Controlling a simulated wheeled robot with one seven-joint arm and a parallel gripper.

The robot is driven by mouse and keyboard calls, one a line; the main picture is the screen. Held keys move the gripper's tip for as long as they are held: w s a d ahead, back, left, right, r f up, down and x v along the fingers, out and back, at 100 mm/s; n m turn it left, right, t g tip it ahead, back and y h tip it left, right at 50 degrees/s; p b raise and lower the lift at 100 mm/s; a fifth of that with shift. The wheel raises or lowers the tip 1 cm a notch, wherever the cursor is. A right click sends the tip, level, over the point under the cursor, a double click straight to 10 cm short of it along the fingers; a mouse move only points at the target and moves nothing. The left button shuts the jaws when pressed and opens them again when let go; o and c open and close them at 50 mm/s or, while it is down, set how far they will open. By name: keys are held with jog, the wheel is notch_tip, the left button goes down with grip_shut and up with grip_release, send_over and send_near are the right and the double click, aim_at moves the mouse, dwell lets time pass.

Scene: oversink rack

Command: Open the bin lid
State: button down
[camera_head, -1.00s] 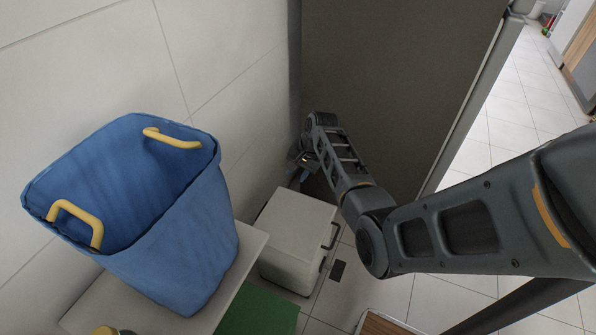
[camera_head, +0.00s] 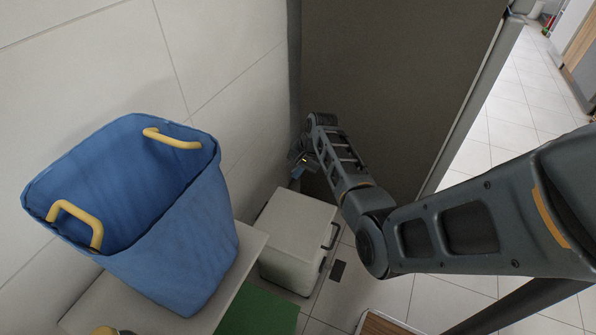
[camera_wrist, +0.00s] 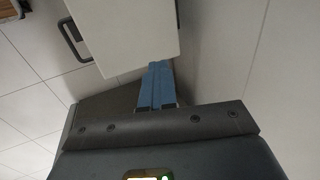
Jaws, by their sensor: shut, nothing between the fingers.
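The bin (camera_head: 292,245) is a pale box on the floor against the wall, with its lid (camera_head: 298,217) down flat on top. A dark handle (camera_head: 332,237) is on its right side. In the wrist view the bin (camera_wrist: 125,35) fills the upper middle, with its handle (camera_wrist: 73,40) at left. My gripper (camera_head: 296,173) is beyond the bin's far edge, by the wall, partly hidden by my wrist. Its blue fingers (camera_wrist: 158,68) are shut together and empty, tips close to the bin's edge. I cannot tell whether they touch it.
A blue fabric basket (camera_head: 150,215) with yellow handles stands on a pale surface at left. A green panel (camera_head: 258,312) lies in front of the bin. A tall dark cabinet side (camera_head: 390,80) rises behind my arm.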

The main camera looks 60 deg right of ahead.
dwell(0.7)
jog(key=c, duration=1.2)
grip_release()
jog(key=shift+o, duration=0.2)
jog(key=v, duration=0.7)
jog(key=shift+a+r, duration=0.4)
jog(key=shift+a, duration=0.05)
jog(key=shift+w, duration=0.15)
jog(key=shift+c, duration=0.5)
